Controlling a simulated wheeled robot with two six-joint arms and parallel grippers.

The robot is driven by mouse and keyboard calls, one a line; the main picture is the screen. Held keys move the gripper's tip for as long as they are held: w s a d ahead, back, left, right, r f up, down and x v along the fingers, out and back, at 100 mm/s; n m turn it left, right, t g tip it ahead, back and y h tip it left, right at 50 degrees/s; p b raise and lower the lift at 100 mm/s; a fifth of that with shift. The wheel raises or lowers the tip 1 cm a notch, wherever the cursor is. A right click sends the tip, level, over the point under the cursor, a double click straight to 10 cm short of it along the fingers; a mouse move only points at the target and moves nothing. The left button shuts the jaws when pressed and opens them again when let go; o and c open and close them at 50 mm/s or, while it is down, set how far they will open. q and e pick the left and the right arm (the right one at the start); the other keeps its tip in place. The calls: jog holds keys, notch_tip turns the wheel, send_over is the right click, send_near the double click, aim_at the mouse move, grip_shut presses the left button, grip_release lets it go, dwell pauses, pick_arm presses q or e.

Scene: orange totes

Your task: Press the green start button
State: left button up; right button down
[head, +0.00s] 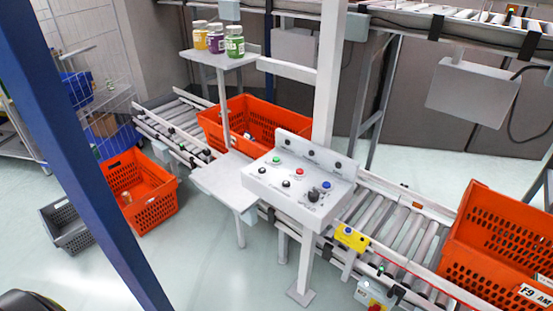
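A light grey control box (255,185) with a sloped top stands in the middle of the head view, beside the roller conveyor. The green button (276,160) is on its upper left part and is uncovered. A red button (300,172) sits to its right, and a blue knob (326,185) is farther right. Neither of my grippers can be made out in the head view, and nothing touches the control box's buttons.
A dark blue post (80,150) crosses the left foreground. Orange totes (500,240) stand on the conveyor at right and behind the box. A small shelf (220,60) holds several jars. A yellow switch box (351,237) is below the panel.

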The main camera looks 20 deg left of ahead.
pick_arm(q)
grip_shut()
dwell(1.5)
